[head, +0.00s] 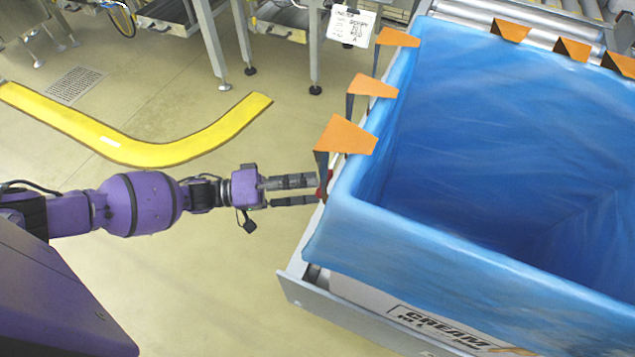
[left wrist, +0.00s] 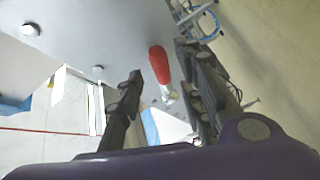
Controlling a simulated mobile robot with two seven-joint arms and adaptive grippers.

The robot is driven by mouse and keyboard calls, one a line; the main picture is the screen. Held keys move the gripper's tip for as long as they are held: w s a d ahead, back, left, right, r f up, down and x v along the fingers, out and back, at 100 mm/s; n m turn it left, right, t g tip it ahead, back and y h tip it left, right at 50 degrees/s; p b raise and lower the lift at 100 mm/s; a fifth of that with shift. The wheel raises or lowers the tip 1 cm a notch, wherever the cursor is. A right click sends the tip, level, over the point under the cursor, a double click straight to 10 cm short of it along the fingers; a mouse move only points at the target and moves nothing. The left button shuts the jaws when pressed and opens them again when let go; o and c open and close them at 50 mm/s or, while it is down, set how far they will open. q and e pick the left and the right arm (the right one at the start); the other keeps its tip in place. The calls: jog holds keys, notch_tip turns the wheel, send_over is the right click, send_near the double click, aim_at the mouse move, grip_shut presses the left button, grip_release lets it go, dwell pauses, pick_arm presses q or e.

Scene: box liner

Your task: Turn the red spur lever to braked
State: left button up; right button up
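The red spur lever (left wrist: 159,64) shows in the left wrist view as a rounded red handle with a pale metal stem, on the grey side of the conveyor frame. In the head view only a small red part of it (head: 327,179) shows at the fingertips, beside the blue-lined box; the rest is hidden. My left gripper (head: 317,190) reaches in from the left at the conveyor's side. In the left wrist view its two fingers are apart, with the red handle in the gap between them; I cannot tell whether either touches it. My right gripper is not in view.
A large box with a blue liner (head: 480,150) stands on the conveyor right of the gripper. Several orange clips (head: 346,135) stand along its edges. A yellow floor strip (head: 150,150) curves behind my left arm.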

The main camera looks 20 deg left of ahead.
pick_arm(q)
jog(key=x, duration=0.2)
jog(key=shift+w+d, duration=0.2)
jog(key=shift+d, duration=0.1)
grip_shut()
